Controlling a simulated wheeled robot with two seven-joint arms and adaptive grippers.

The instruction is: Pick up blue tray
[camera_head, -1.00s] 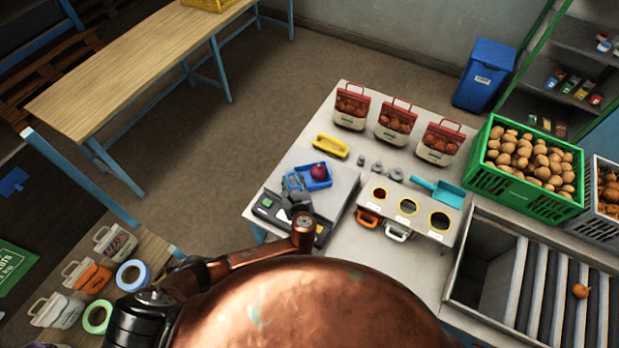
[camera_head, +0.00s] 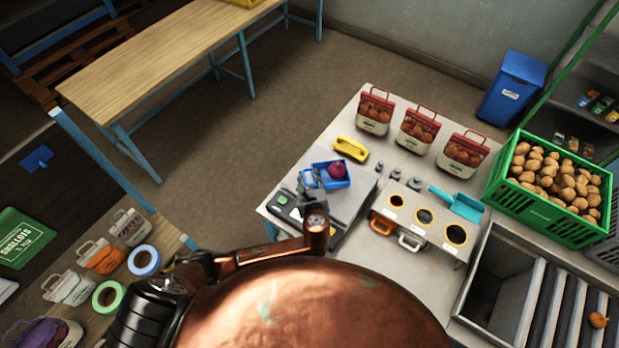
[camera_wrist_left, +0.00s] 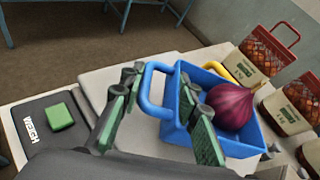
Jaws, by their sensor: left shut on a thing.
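The blue tray (camera_head: 341,184) is over the scale's grey plate (camera_head: 352,203) at the near left of the table, with a purple-red onion (camera_head: 338,170) in it. In the left wrist view the blue tray (camera_wrist_left: 178,125) shows its looped handle towards me, and the onion (camera_wrist_left: 231,106) lies inside. My left gripper (camera_wrist_left: 160,103) is at the handle side, its fingers on either side of the handle and near wall, shut on the tray. It also shows small in the head view (camera_head: 308,184). I cannot tell whether the tray touches the plate. My right gripper is out of view.
A yellow scoop-like item (camera_head: 351,149) lies just behind the scale. Several red-topped sacks (camera_head: 419,128) stand along the back. A grey box with round holes (camera_head: 426,216), a teal scoop (camera_head: 458,204) and a green crate of onions (camera_head: 552,190) are to the right.

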